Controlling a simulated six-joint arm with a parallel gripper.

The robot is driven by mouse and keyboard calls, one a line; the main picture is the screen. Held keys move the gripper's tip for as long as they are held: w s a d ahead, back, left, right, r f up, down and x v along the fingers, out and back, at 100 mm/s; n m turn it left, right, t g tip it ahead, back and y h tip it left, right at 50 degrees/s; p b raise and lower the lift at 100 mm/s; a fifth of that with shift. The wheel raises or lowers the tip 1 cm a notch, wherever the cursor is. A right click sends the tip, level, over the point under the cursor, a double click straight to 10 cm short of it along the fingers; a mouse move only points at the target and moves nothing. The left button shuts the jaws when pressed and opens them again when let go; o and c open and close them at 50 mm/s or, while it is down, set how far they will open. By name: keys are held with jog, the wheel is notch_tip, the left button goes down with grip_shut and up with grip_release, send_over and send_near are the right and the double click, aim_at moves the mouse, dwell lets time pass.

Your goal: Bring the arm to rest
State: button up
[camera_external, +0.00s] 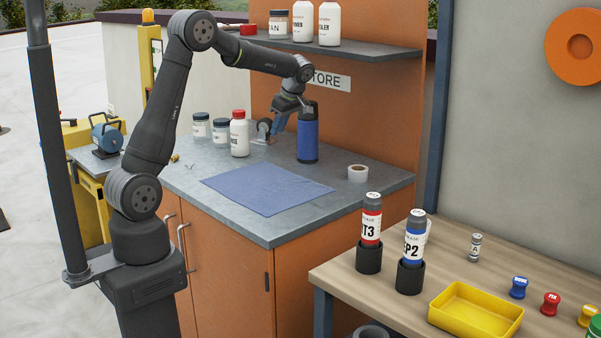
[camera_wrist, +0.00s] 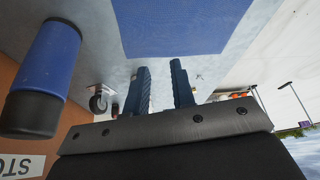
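My arm reaches from its base at the left over the grey counter. My gripper (camera_external: 279,122) hangs above the back of the counter, just left of a blue bottle with a black cap (camera_external: 308,140). In the wrist view my gripper (camera_wrist: 159,75) has its two blue fingers apart with nothing between them. The blue bottle (camera_wrist: 50,60) stands to the left of the fingers there, apart from them.
A blue mat (camera_external: 266,188) lies on the counter, with a tape roll (camera_external: 358,173) to its right. A white bottle with a red cap (camera_external: 239,135) and jars stand left of my gripper. A dark shelf (camera_external: 330,47) with bottles is above. A caster wheel (camera_wrist: 98,103) is near the fingers.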

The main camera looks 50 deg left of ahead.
jog(key=w+d+m+t, duration=0.1)
jog(key=w+d+m, duration=0.1)
jog(key=d+m, duration=0.2)
jog(key=w+d+m+t, duration=0.2)
jog(key=d+m, duration=0.1)
jog(key=d, duration=0.8)
jog(key=shift+w+f+m, duration=0.2)
jog(key=shift+w+m, duration=0.05)
jog(key=shift+m, duration=0.15)
jog(key=shift+d, duration=0.1)
